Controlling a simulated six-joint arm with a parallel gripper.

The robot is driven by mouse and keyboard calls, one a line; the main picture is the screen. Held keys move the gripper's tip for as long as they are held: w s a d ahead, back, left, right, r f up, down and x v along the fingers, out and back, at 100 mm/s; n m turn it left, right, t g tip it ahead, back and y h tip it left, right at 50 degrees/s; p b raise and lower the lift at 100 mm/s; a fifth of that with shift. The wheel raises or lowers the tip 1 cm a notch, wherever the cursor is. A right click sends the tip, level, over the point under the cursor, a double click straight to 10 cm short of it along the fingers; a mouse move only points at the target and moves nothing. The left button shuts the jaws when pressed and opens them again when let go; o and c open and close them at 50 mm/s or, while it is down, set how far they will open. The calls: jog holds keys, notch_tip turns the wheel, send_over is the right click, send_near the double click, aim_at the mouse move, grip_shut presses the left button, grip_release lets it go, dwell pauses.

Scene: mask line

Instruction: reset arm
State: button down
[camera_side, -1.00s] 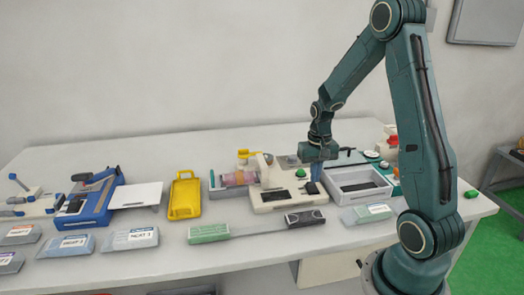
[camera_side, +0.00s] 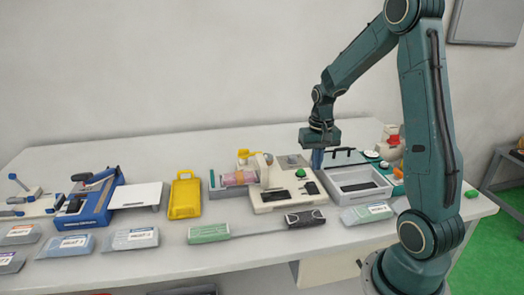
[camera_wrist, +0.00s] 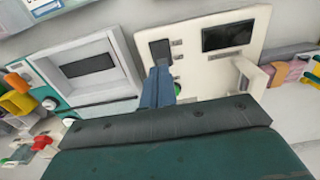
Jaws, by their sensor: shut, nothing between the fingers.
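My gripper (camera_side: 317,158) hangs over the table, between the cream-coloured machine (camera_side: 268,197) and the grey open box (camera_side: 345,172). Its blue fingers are closed together with nothing between them. In the wrist view the shut fingers (camera_wrist: 158,88) point towards the cream machine (camera_wrist: 200,85), whose dark screen shows at its upper right. The fingertips overlap a dark slot or pad on the machine in that view. I cannot tell how high the fingertips are above it. The grey box also shows in the wrist view (camera_wrist: 118,67), to the left of the fingers.
A yellow tray (camera_side: 184,197), a blue device (camera_side: 92,200) and a white plate (camera_side: 136,195) stand further left. Labelled packs (camera_side: 130,238) line the front edge. The table's back strip (camera_side: 150,150) is clear.

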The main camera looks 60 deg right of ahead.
jog(key=s+a+r+n+t, duration=0.3)
jog(key=a+r+n, duration=0.1)
jog(key=a+r, duration=0.85)
jog(key=s+a+r+n+t, duration=0.2)
jog(key=s+a+n, duration=0.3)
jog(key=s+a, duration=0.4)
jog(key=shift+s+a+r+t, duration=0.3)
jog(key=shift+a+r, duration=0.2)
jog(key=shift+r, duration=0.25)
